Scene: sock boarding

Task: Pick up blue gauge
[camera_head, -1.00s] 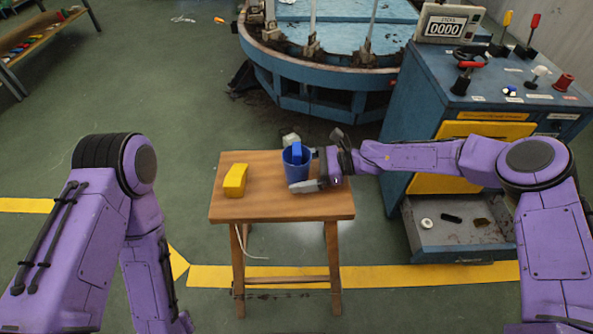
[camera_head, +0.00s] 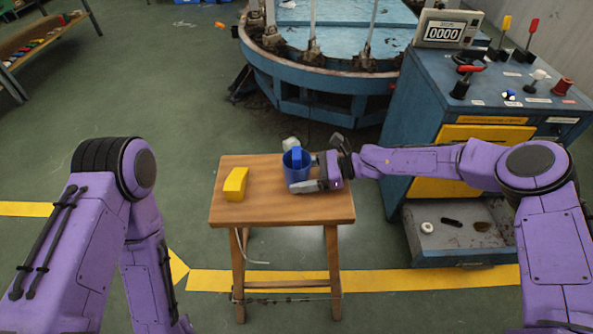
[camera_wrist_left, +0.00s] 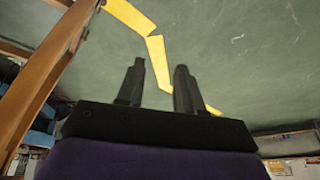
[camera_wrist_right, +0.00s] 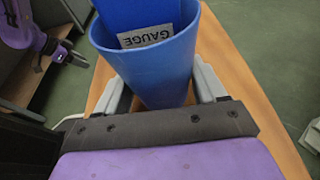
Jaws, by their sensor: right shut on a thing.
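The blue gauge (camera_head: 296,155) is a block standing in a blue cup (camera_head: 297,175) on the small wooden table. In the right wrist view a white label reading GAUGE (camera_wrist_right: 147,36) shows on it, inside the cup's rim (camera_wrist_right: 160,75). Its lower part is hidden in the cup. My right gripper (camera_wrist_right: 158,82) is shut on the cup, with one grey finger on each side of it. My left gripper (camera_wrist_left: 160,76) is open and empty in its wrist view, low beside the table; the head view does not show its fingers.
A yellow block (camera_head: 235,184) lies on the left of the wooden table (camera_head: 265,208). A pale object (camera_head: 290,143) is just behind the cup. A blue control cabinet (camera_head: 425,130) with an open drawer (camera_head: 440,243) stands right. A round blue machine (camera_head: 330,100) stands behind.

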